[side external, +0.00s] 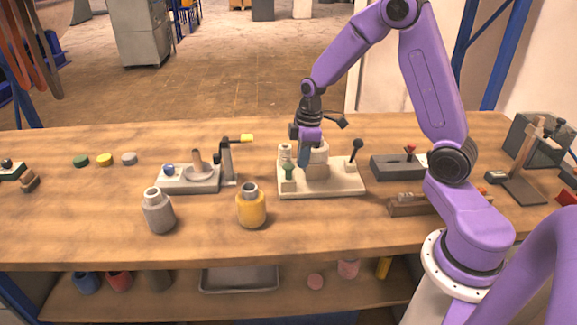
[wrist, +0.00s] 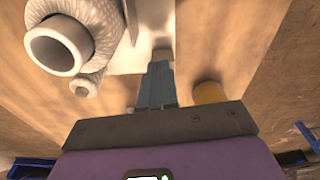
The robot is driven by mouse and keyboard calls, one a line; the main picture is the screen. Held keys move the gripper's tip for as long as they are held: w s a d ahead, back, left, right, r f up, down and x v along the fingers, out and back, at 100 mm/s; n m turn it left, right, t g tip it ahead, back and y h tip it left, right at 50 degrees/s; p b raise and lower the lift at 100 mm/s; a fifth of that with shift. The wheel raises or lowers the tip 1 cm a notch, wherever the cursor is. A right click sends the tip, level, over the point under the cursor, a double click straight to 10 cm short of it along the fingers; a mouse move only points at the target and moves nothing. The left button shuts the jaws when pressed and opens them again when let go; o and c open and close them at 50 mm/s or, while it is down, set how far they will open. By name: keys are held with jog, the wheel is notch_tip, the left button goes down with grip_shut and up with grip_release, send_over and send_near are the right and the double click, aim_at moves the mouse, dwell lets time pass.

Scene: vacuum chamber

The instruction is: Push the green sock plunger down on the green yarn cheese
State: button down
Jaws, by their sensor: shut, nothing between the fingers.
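A cream board (side external: 345,189) on the bench carries a small green piece (side external: 289,171) at its front left, which looks like the green plunger. A pale wound cylinder (side external: 318,152) stands behind my gripper. The wrist view shows a large white wound body with a hollow tube (wrist: 68,47) and a smaller one (wrist: 86,86) at upper left. I cannot pick out a green yarn cheese for certain. My gripper (side external: 304,163) points down over the board, right of the green piece and apart from it. Its blue fingers also show in the wrist view (wrist: 158,68), shut and empty.
A black-knobbed lever (side external: 356,150) stands at the board's right. A yellow bottle (side external: 251,206) and a grey bottle (side external: 158,211) stand at front left. A white fixture (side external: 190,184) is left of the board; a dark block (side external: 392,167) is right.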

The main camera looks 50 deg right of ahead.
notch_tip(320, 180, up, 17)
jog(key=s+d, duration=0.1)
jog(key=shift+d, duration=0.15)
jog(key=shift+f, duration=0.15)
dwell(0.7)
jog(key=s+a+f+n, duration=0.1)
jog(key=s+a+f, duration=0.1)
jog(key=s+a, duration=0.6)
jog(key=s+a+f+n, duration=0.1)
jog(key=s+a+f, duration=0.2)
jog(key=s+a, duration=0.55)
jog(key=s+d+f, duration=0.2)
jog(key=s+d, duration=0.1)
jog(key=s, duration=0.8)
jog(key=shift+f+g+h, duration=0.15)
jog(key=shift+g+h, duration=0.15)
